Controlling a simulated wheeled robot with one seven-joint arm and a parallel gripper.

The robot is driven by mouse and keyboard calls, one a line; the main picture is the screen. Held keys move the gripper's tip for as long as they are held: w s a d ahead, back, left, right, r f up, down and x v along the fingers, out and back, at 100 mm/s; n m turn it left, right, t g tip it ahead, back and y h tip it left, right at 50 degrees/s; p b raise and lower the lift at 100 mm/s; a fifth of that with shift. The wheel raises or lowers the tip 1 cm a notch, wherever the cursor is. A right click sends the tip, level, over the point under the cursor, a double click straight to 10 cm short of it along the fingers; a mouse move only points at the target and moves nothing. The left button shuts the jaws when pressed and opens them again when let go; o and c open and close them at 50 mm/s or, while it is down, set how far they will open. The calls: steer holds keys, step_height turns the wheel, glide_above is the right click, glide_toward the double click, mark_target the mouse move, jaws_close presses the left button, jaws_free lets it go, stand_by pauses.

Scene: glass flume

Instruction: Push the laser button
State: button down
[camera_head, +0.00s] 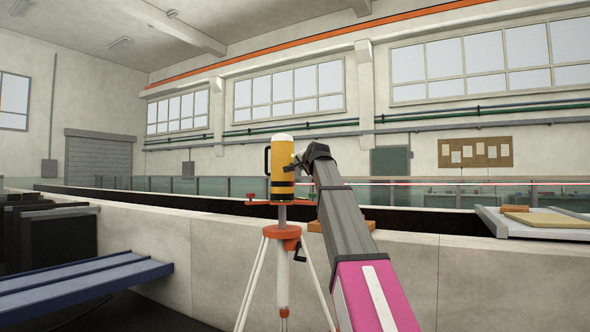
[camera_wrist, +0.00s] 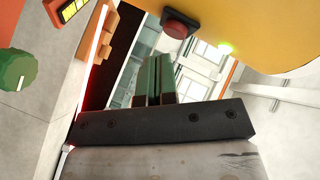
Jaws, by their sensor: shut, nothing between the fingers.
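The laser (camera_head: 282,168) is a yellow-orange cylinder with a white top and dark bands. It stands upright on an orange-topped tripod (camera_head: 282,232) with white legs. In the wrist view its yellow body (camera_wrist: 255,25) fills the top right. The red button (camera_wrist: 179,24) in a dark surround is on that body.
A concrete wall (camera_head: 215,262) runs behind the tripod, with the glass flume (camera_head: 420,192) beyond it. A thin red beam line (camera_head: 470,184) crosses at right. A blue bench (camera_head: 80,283) stands at left. A tray with boards (camera_head: 535,222) lies on the wall at right.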

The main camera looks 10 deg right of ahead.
steer(key=s+d, duration=0.1)
steer(key=d, duration=0.1)
steer(key=s+d, duration=0.2)
steer(key=shift+s+d, duration=0.2)
steer(key=shift+d, duration=0.1)
stand_by(1.6)
